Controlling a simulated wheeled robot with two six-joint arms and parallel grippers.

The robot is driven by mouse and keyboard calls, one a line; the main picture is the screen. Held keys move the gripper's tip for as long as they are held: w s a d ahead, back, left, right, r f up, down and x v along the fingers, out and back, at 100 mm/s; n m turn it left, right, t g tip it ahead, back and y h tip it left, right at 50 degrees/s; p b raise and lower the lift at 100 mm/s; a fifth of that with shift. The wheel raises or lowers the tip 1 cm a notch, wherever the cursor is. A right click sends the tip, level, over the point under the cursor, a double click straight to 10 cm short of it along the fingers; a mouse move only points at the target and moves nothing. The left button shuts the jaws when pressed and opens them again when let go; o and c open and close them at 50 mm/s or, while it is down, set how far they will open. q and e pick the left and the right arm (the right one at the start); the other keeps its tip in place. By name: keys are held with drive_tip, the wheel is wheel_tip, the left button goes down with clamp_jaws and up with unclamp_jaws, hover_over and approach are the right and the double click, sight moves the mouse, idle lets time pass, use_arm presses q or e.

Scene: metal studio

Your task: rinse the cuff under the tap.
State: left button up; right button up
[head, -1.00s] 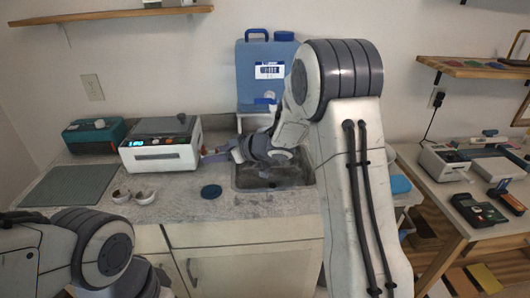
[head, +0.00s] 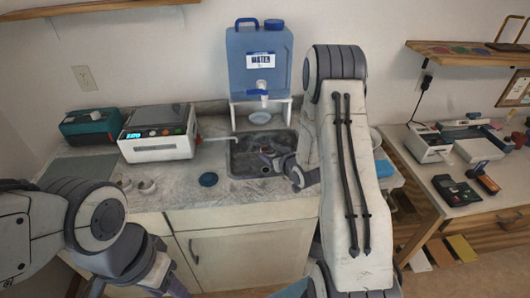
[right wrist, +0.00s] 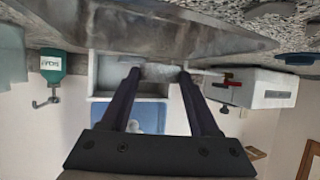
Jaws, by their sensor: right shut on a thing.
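My right gripper (head: 268,158) is low over the sink basin (head: 247,168), its fingers pointing down and left. In the right wrist view its fingers (right wrist: 160,73) are shut on a small pale grey piece, seemingly the cuff (right wrist: 161,70); its shape is unclear. In the head view the cuff cannot be made out. The blue water tank (head: 242,62) stands behind the sink, its white tap (head: 263,94) facing forward, beyond my right gripper. I cannot see any running water. My left gripper (head: 166,280) is at the bottom edge, its fingertips cut off.
A white instrument (head: 157,146) stands left of the sink, with a thin white spout (head: 216,139) toward the basin. A side table with devices (head: 455,200) is at right.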

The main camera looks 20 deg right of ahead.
use_arm(q)
drive_tip(key=shift+f+b, duration=0.45)
drive_tip(key=shift+b, duration=0.05)
use_arm(e)
drive_tip(key=w+d, duration=0.3)
drive_tip(key=w, duration=0.6)
drive_tip(key=shift+w+f, duration=0.15)
drive_tip(key=shift+w, duration=0.15)
use_arm(q)
drive_tip(key=shift+o, duration=0.2)
drive_tip(key=m+t+h, duration=1.1)
drive_tip(key=m+t, duration=0.3)
drive_tip(key=m, duration=0.5)
approach(250, 93)
drive_tip(key=shift+x, duration=5.4)
drive_tip(key=shift+c, duration=0.3)
